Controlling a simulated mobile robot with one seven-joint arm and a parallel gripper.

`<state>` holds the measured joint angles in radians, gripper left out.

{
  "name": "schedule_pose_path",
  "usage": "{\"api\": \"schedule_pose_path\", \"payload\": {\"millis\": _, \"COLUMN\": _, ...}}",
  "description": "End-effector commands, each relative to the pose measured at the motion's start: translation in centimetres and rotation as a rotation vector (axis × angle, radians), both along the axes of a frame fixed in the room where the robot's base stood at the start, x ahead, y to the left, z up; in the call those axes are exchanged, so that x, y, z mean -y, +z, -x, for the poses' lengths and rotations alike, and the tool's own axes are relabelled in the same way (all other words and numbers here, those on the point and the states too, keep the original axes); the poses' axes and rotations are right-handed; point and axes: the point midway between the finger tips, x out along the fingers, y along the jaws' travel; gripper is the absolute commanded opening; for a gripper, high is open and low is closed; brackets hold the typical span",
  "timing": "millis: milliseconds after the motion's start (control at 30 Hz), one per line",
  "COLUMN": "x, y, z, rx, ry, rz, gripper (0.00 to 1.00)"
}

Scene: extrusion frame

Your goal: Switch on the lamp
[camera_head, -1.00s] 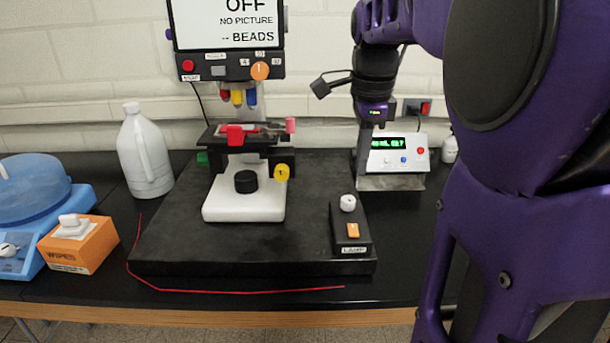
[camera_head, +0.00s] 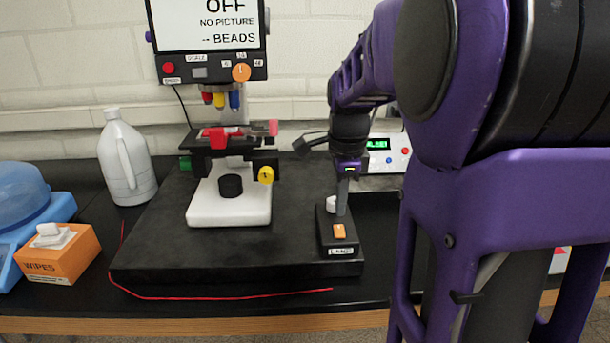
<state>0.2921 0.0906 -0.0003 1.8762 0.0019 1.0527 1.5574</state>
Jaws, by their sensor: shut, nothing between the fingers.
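The lamp control box (camera_head: 325,243) is a small black box on the right front of the black base board. It has an orange rocker switch (camera_head: 339,231) and a white knob (camera_head: 331,203) behind it, with a label on its front edge. My gripper (camera_head: 342,213) points down over the box, shut and empty. Its tip is beside the white knob and behind the orange switch; I cannot tell whether it touches the box. The microscope (camera_head: 229,195) stands to the left, with a screen (camera_head: 207,24) above it reading "OFF NO PICTURE -- BEADS".
A white device with a green display (camera_head: 392,152) stands behind my gripper. A white jug (camera_head: 127,160), an orange wipes box (camera_head: 60,254) and a blue device (camera_head: 22,200) are at the left. A red cord (camera_head: 220,297) lies along the board's front. The board's front middle is clear.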

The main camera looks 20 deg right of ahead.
Motion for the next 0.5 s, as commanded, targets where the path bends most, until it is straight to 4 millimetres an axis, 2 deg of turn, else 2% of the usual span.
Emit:
{"api": "schedule_pose_path", "payload": {"millis": 33, "x": 0.0, "y": -1.1, "z": -0.1, "rx": -0.004, "ry": 0.000, "rz": -0.001, "gripper": 0.00}}
{"api": "schedule_pose_path", "payload": {"millis": 200, "x": 0.1, "y": -3.0, "z": -0.3, "rx": -0.002, "ry": 0.000, "rz": -0.001, "gripper": 0.00}}
{"api": "schedule_pose_path", "payload": {"millis": 500, "x": 0.1, "y": -3.6, "z": -0.4, "rx": 0.001, "ry": 0.000, "rz": 0.000, "gripper": 0.00}}
